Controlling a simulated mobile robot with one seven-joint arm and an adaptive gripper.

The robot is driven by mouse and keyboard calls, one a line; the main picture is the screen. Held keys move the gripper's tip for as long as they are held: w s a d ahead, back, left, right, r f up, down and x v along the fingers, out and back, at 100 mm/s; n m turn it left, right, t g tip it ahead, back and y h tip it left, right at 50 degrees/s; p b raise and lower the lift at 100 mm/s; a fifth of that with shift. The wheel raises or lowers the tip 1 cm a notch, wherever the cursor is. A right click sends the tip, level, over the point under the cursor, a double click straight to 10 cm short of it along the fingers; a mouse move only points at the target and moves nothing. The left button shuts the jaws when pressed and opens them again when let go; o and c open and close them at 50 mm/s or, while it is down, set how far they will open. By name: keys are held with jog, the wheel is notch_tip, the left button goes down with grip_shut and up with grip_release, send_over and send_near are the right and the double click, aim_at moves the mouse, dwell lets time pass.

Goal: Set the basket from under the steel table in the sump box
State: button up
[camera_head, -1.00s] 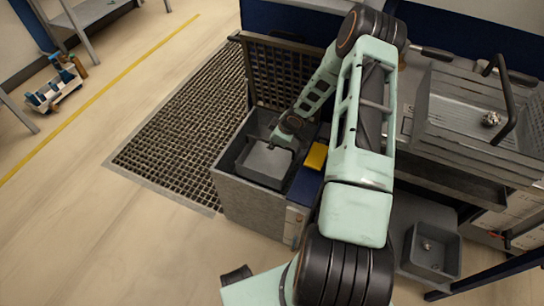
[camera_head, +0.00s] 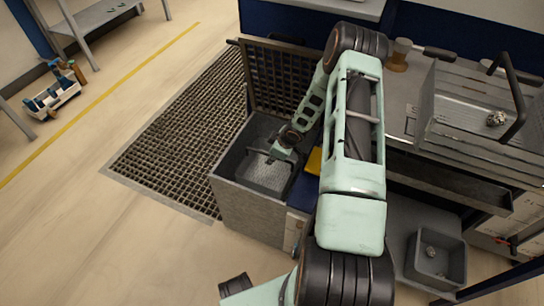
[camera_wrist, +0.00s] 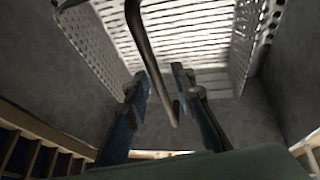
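A grey perforated basket (camera_head: 264,176) sits inside the open sump box (camera_head: 247,207), below its rim. My gripper (camera_head: 277,155) is down in the box over the basket, at its handle. In the wrist view the perforated basket (camera_wrist: 195,45) lies beyond my fingers, with its dark bar handle (camera_wrist: 150,60) running between them. My gripper (camera_wrist: 161,82) is open there, with a gap between the fingertips and the handle. Whether the basket rests flat on the box floor is hidden.
A grating lid (camera_head: 280,85) stands raised behind the box. A yellow item (camera_head: 314,161) lies right of it. The steel table (camera_head: 405,110) carries another handled basket (camera_head: 478,122); a grey bin (camera_head: 436,262) stands below. A floor grate (camera_head: 180,130) lies left.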

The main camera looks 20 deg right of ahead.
jog(key=shift+r, duration=0.25)
jog(key=p+v, duration=0.4)
jog(key=v, duration=0.8)
jog(key=shift+p, duration=0.4)
jog(key=shift+f, duration=0.1)
